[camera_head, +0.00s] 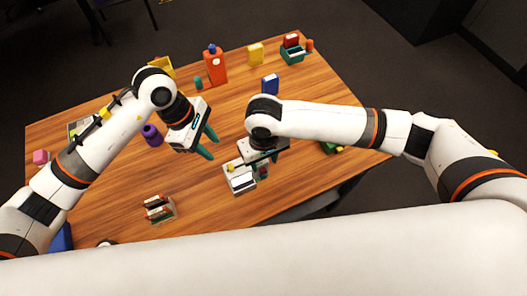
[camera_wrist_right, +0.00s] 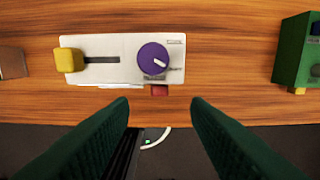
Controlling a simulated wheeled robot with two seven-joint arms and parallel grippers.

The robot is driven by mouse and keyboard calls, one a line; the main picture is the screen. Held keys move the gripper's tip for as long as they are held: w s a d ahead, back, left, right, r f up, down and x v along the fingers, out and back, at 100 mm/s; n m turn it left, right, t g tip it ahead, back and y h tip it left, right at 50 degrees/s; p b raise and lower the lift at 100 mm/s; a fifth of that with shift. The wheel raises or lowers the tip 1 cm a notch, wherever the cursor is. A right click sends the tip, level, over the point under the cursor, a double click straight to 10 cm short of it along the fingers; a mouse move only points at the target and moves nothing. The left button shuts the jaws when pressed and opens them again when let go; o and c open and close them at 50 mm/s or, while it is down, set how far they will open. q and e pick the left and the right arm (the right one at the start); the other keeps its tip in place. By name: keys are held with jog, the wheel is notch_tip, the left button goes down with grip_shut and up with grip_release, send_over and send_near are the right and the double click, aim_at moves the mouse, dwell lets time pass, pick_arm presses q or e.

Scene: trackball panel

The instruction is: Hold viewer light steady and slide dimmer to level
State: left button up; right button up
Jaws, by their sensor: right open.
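A white panel (camera_head: 243,184) lies near the table's front edge, partly hidden by my right gripper in the head view. In the right wrist view the panel (camera_wrist_right: 115,43) bears a yellow slider knob (camera_wrist_right: 69,60) at the left end of a dark slot (camera_wrist_right: 103,60), and a purple dial (camera_wrist_right: 153,58) to its right. A red block (camera_wrist_right: 159,90) shows at its front edge. My right gripper (camera_wrist_right: 158,108) is open and empty, its fingers in front of the panel's near edge in the wrist view. My left gripper (camera_head: 208,143) is open and empty, up and left of the panel.
A purple bottle (camera_head: 152,135) stands left of my left gripper. A small holder (camera_head: 159,209) sits at the front left. A green box (camera_wrist_right: 297,50) is right of the panel. Bare table lies between.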

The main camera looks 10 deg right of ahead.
aim_at(264, 171)
notch_tip(264, 171, down, 9)
jog(key=shift+r, duration=0.2)
jog(key=shift+c, duration=0.5)
grip_shut()
